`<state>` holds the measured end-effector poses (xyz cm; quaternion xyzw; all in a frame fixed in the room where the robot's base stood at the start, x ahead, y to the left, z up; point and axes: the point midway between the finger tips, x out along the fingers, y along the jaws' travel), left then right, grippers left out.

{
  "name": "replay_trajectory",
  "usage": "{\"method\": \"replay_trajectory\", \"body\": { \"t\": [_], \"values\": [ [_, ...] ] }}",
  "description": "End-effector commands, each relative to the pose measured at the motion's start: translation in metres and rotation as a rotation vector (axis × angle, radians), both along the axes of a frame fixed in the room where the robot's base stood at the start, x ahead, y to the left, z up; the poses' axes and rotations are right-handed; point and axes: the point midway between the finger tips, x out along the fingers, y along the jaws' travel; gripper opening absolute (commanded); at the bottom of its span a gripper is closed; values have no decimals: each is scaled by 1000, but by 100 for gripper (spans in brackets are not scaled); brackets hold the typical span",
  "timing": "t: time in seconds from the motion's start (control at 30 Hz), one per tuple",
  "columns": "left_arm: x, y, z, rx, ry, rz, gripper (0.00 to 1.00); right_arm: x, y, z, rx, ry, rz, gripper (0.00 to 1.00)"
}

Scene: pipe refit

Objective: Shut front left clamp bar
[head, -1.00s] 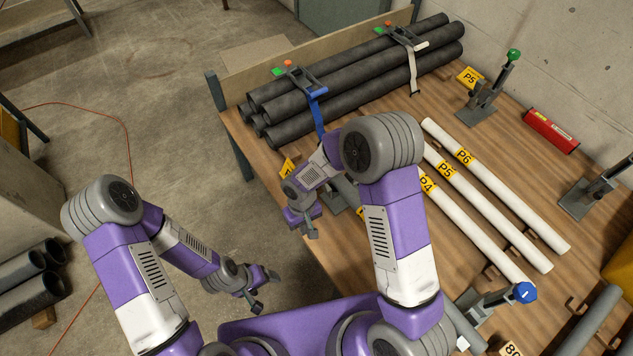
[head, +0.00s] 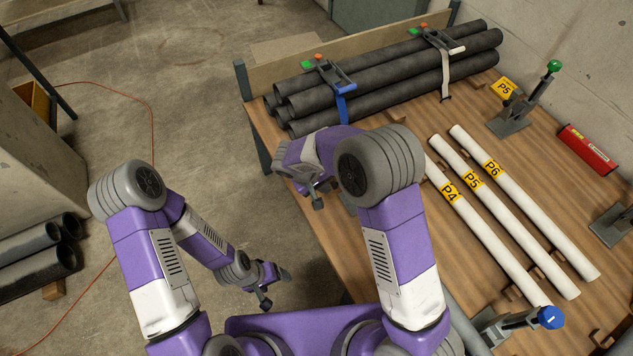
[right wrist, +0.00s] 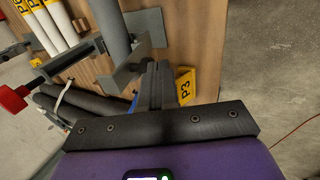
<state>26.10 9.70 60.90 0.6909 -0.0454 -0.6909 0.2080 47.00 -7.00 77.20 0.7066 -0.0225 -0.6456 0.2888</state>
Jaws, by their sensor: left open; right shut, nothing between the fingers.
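In the right wrist view, a clamp with a red knob (right wrist: 14,98) on a grey bar (right wrist: 60,64) stands by a grey metal bracket (right wrist: 125,76) and a grey pipe (right wrist: 112,30). Whether this bar is open or shut I cannot tell. My right arm mostly hides this area in the head view. My right gripper (head: 319,195) is shut and empty at the bench's left edge; its fingers (right wrist: 160,85) show close to the bracket, with no clear contact. My left gripper (head: 275,289) is open and empty over the floor, left of the bench.
White pipes (head: 515,220) lie on the bench (head: 545,150). A blue-knobbed clamp (head: 548,318) is at the front, a green-knobbed clamp (head: 520,105) at the back. Strapped black pipes (head: 400,70) lie along the back. A yellow P3 tag (right wrist: 186,86) stands beside my right fingers.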

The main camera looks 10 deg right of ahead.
Motion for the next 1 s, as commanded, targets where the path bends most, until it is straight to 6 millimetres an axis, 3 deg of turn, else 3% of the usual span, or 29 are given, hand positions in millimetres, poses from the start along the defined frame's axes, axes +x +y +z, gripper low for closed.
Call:
{"method": "replay_trajectory", "body": {
  "t": [0.1, 0.3, 1.0],
  "values": [
    [0, 0, -4, 0, 0, 0, 76, 8, -19, 4, 1, -3, -4, 0],
    [0, 0, -5, 0, 0, 0, 76, 14, -34, 8, 1, -1, 0, 0],
    [0, 0, 5, 0, 0, 0, 76, 17, -42, 14, 50, 19, -3, 0]
  ]
}}
